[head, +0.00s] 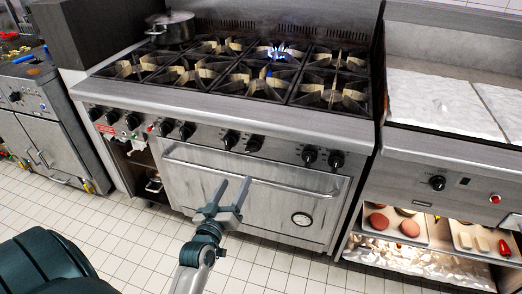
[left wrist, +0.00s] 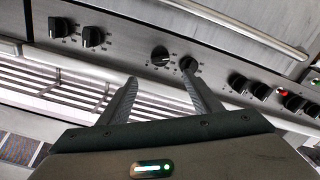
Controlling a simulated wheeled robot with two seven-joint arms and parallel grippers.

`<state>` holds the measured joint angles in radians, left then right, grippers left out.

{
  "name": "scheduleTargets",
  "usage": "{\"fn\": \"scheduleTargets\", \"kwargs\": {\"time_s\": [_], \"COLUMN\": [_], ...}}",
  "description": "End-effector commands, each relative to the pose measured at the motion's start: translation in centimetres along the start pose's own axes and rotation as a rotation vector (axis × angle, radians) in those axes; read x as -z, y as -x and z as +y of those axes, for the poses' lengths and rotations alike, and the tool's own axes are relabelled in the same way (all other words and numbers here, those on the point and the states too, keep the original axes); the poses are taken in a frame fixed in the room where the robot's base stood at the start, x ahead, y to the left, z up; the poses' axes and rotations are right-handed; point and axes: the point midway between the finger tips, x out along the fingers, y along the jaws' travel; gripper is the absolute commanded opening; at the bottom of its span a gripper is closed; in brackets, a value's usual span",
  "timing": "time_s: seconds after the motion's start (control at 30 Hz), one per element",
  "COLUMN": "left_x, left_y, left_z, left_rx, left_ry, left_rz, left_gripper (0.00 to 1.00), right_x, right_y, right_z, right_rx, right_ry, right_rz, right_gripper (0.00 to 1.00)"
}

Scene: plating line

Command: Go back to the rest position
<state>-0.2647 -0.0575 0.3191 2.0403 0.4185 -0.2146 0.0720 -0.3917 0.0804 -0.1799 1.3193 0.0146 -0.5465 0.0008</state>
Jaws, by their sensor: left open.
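My left gripper (head: 228,194) is open and empty. In the head view it is in front of the oven door of the stove (head: 240,85). In the left wrist view its two fingers (left wrist: 158,90) are spread, with nothing between them, and the stove's front panel with black knobs (left wrist: 92,36) shows beyond. I cannot tell from these views whether a finger touches a knob. My right gripper is not clearly in view; only a grey piece shows at the right edge of the head view.
A blue flame (head: 277,54) burns at a back burner. A lidded pot (head: 171,27) stands at the back left of the stove. At right is a counter with white covers (head: 440,100), and trays of food (head: 400,228) on a shelf below. Tiled floor (head: 125,235) is open in front.

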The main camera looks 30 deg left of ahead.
Motion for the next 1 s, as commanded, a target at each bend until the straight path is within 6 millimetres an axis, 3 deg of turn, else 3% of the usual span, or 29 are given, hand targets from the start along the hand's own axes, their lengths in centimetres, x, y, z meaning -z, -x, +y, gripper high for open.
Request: {"fn": "scheduleTargets", "kwargs": {"time_s": [0.27, 0.37, 0.47, 0.57, 0.77, 1.0], "left_x": [-0.5, -2.1, -5.1, -9.6, -21.1, -33.9], "left_y": [0.0, 0.0, 0.1, 0.7, 4.2, 12.3], "left_z": [0.0, -0.1, -0.2, -0.4, -1.1, -3.0], "left_rx": [0.000, 0.001, 0.001, 0.000, -0.016, -0.055], "left_ry": [-0.004, -0.014, -0.037, -0.074, -0.183, -0.346], "left_rz": [-0.011, -0.044, -0.105, -0.196, -0.436, -0.734], "left_gripper": [0.58, 0.58, 0.58, 0.58, 0.58, 0.58], "right_x": [0.1, 0.1, 0.1, 0.3, 0.5, 1.2], "right_y": [0.0, 0.0, 0.1, 0.2, 0.2, 0.3], "right_z": [-0.2, 0.0, 0.3, 0.6, 0.8, 0.1], "right_rx": [0.002, 0.000, -0.003, -0.006, -0.009, -0.001], "right_ry": [-0.002, 0.000, 0.003, 0.008, 0.014, 0.012], "right_rz": [0.001, 0.003, 0.007, 0.018, 0.038, 0.068], "right_gripper": [0.31, 0.31, 0.31, 0.31, 0.31, 0.31]}}
